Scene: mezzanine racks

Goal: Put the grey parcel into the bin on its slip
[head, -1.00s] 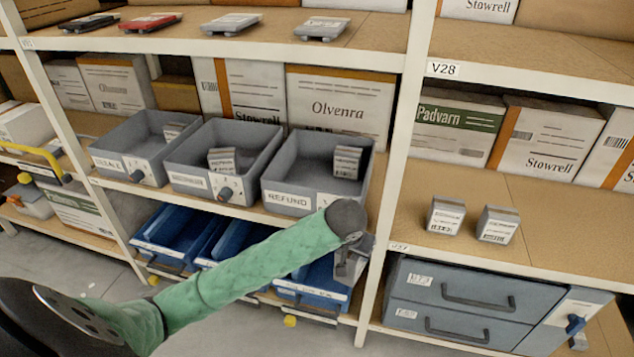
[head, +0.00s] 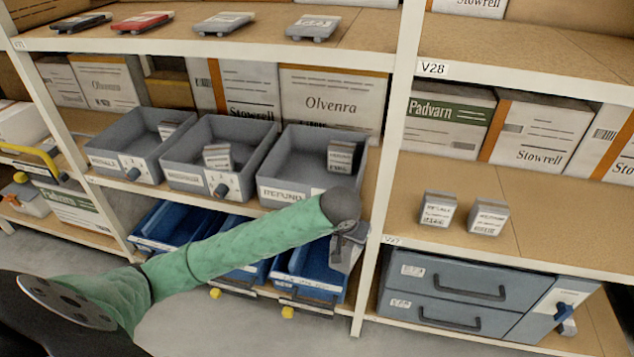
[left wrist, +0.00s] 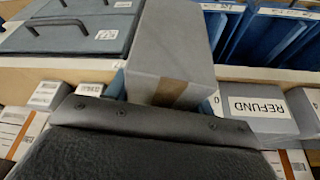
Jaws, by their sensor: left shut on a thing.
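My left gripper (head: 348,243) is at the end of the green arm, in front of the shelf edge, just below and right of the REFUND bin (head: 262,178). In the left wrist view it is shut on the grey parcel (left wrist: 178,45), a grey box with a brown tape strip. Its slip is not visible, and the arm largely hides the parcel in the head view. Two more grey bins, a middle one (head: 185,163) and a left one (head: 110,148), stand beside the REFUND bin; their labels are too blurred to read. Each bin holds a small labelled parcel. My right gripper is not in view.
Two small labelled parcels (head: 437,208) stand on the right shelf, beyond a white upright (head: 392,150). Blue bins (head: 170,228) sit below the grey ones. A grey drawer unit (head: 465,290) is at the lower right. Cartons (head: 332,100) stand behind the bins.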

